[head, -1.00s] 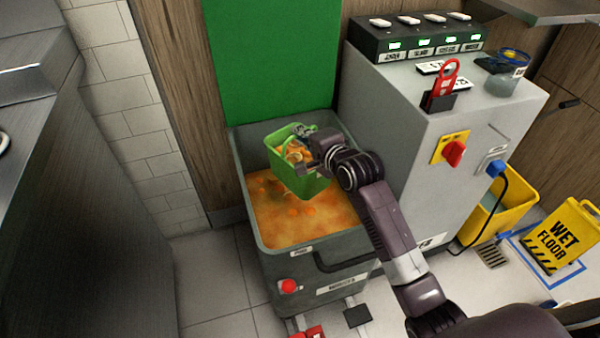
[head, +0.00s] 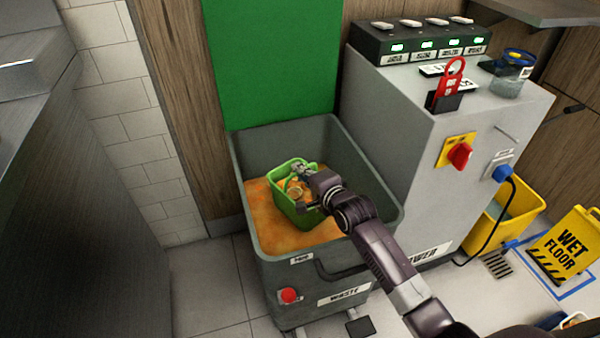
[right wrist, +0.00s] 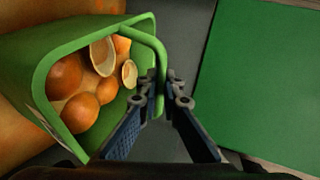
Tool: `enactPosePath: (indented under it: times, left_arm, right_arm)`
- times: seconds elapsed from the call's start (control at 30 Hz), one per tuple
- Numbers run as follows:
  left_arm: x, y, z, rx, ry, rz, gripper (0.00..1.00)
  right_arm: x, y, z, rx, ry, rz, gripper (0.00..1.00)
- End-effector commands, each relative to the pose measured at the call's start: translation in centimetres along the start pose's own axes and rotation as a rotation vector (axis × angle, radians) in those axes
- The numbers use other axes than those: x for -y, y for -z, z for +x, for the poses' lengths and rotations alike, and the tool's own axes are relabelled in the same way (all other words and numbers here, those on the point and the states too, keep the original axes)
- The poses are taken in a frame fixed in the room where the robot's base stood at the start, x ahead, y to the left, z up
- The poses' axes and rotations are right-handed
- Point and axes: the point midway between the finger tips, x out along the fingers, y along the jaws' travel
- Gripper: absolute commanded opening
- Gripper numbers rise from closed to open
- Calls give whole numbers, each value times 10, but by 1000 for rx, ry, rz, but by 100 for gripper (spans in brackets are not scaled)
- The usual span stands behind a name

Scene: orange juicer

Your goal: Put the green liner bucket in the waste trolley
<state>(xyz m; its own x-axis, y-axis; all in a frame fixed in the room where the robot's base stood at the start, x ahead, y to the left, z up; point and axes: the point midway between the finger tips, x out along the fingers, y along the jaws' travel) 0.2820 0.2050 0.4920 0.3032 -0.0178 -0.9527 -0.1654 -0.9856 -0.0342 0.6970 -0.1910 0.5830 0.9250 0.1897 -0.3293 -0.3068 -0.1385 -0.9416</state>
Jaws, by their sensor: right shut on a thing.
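The green liner bucket (head: 290,209) is inside the grey waste trolley (head: 262,263), low against the orange waste in it. Orange halves and peels fill the bucket, as the right wrist view of the bucket (right wrist: 75,40) shows. My right gripper (head: 303,172) is shut on the bucket's green handle at its upper right side. The fingers of my right gripper (right wrist: 163,90) close around that handle in the right wrist view. Whether the bucket's base touches the waste cannot be told. My left gripper is not in view.
A grey power cabinet (head: 400,150) with a red switch stands right of the trolley. A green panel (head: 270,60) rises behind it. A steel counter (head: 80,200) is at left. A yellow wet floor sign (head: 563,245) and yellow bucket (head: 515,215) stand at right.

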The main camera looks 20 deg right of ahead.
Motion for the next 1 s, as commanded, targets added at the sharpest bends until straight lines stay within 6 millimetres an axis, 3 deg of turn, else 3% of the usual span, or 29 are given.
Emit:
enactPosePath:
  times: [0.13, 0.6, 0.63, 0.77, 1.0]
  left_arm:
    - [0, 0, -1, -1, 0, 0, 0]
    - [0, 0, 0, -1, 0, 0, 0]
    - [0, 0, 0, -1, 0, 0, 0]
    - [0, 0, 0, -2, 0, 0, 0]
    - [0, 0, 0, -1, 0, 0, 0]
  right_arm:
    - [5, 1, 0, -1, 9, -1, 0]
    - [-6, 0, 4, -1, 8, 0, 0]
    - [-9, -1, 4, 0, 1, 0, 9]
    - [-9, -1, 4, 0, 1, 0, 23]
    - [-9, -1, 4, 0, 1, 0, 23]
